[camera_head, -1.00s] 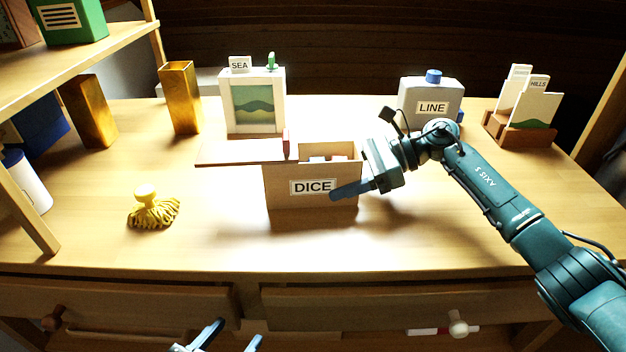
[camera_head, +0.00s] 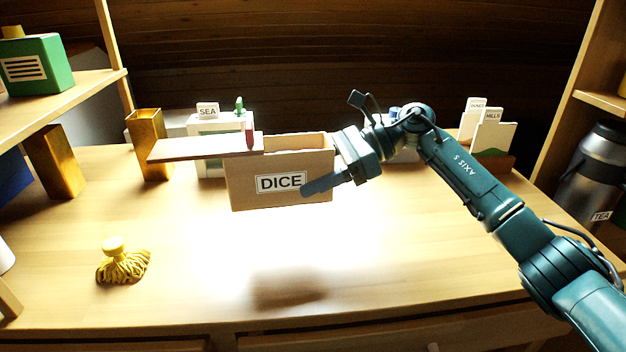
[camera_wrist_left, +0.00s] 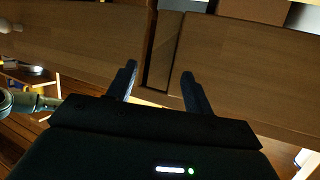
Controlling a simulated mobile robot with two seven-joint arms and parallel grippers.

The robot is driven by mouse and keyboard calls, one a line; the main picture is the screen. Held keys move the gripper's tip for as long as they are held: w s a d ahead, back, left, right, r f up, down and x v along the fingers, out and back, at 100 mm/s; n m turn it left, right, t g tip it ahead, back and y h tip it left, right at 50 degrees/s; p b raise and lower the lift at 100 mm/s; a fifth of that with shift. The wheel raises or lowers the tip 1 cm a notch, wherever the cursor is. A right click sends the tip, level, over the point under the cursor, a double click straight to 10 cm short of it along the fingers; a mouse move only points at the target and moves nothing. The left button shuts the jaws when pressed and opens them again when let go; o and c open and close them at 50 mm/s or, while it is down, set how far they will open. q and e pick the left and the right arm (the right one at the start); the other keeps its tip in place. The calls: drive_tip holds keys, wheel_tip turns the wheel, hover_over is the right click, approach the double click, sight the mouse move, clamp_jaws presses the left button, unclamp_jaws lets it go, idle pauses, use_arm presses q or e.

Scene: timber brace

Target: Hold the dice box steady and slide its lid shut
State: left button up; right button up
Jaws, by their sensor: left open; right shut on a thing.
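The dice box (camera_head: 245,190), light wood with a "DICE" label, hangs in the air above the table, with a shadow on the tabletop below it. Its flat lid (camera_head: 195,150) sticks out far to the left, and a red knob (camera_head: 250,138) stands at the lid's right end. The box's top is open to the right of the knob. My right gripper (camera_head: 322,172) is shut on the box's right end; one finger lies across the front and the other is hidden. My left gripper (camera_wrist_left: 160,72) is open and empty in the left wrist view, before the wooden drawer fronts.
A yellow tasselled thing (camera_head: 123,264) lies on the table (camera_head: 400,250) at the left. Gold vases (camera_head: 150,145), a "SEA" stand (camera_head: 208,112) and a card holder (camera_head: 490,140) stand behind. A "TEA" flask (camera_head: 590,175) is at the right. The table's front is clear.

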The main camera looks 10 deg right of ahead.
drive_tip(key=shift+f+b, duration=0.65)
drive_tip(key=shift+f, duration=0.1)
drive_tip(key=shift+f+b, duration=0.65)
drive_tip(key=shift+f, duration=0.4)
drive_tip(key=shift+f+b, duration=0.95)
drive_tip(key=shift+b, duration=0.1)
drive_tip(key=shift+a+f+b, duration=0.15)
drive_tip(key=shift+f+b, duration=0.65)
drive_tip(key=shift+f, duration=0.15)
drive_tip(key=shift+f+b, duration=0.6)
drive_tip(key=shift+f, duration=0.1)
use_arm(q)
drive_tip(key=shift+w+d+f+m+t+h+b, duration=0.2)
drive_tip(key=shift+d+m+t+h, duration=0.3)
drive_tip(key=shift+t, duration=0.2)
drive_tip(key=shift+w+d+f+m+t+h+b, duration=0.1)
drive_tip(key=shift+w+d+m+t+h, duration=0.05)
drive_tip(key=shift+d+m+t+h, duration=0.45)
drive_tip(key=shift+w+d+f+m+t+h+b, duration=0.1)
drive_tip(key=shift+w+d+f+m+t+h, duration=0.15)
drive_tip(key=shift+m+t+h, duration=0.45)
use_arm(e)
drive_tip(key=shift+f, duration=0.5)
use_arm(q)
drive_tip(key=shift+a+n, duration=0.1)
drive_tip(key=shift+n, duration=0.2)
use_arm(e)
drive_tip(key=shift+d, duration=0.2)
